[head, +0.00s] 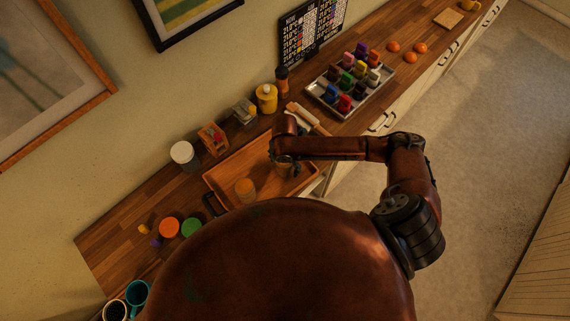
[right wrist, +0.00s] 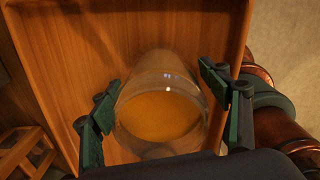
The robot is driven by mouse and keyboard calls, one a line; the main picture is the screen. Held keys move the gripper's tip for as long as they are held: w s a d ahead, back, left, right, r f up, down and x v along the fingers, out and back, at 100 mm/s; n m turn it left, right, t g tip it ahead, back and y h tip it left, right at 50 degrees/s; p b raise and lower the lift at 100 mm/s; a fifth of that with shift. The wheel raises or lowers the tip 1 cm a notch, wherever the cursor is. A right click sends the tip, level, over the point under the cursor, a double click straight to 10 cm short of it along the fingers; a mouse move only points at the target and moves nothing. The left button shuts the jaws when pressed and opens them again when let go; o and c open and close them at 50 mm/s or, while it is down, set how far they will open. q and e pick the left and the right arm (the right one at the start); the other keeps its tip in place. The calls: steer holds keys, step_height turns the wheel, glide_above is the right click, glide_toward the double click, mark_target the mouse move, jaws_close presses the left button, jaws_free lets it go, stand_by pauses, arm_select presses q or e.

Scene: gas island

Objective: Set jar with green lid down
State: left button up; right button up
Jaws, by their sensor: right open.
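A glass jar (right wrist: 160,112) with orange-yellow contents stands between the two fingers of my right gripper (right wrist: 162,104) in the right wrist view. No lid shows on it. The gripper is open around the jar, in a wooden tray (right wrist: 195,28). In the head view my right gripper (head: 285,163) is over the right part of the tray (head: 222,176), and the jar (head: 284,171) there is partly hidden by it. A round green lid (head: 190,227) shows on the counter left of the tray. My left gripper is not seen.
An orange lid (head: 168,228) lies beside the green one. A white-lidded jar (head: 183,154), a small wooden rack (head: 213,138) and a yellow container (head: 266,97) stand behind the tray. Two mugs (head: 137,291) are at lower left. A metal tray (head: 384,74) holds several coloured items.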

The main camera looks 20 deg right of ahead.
step_height(320, 180, up, 12)
steer(key=shift+r, duration=0.15)
stand_by(0.4)
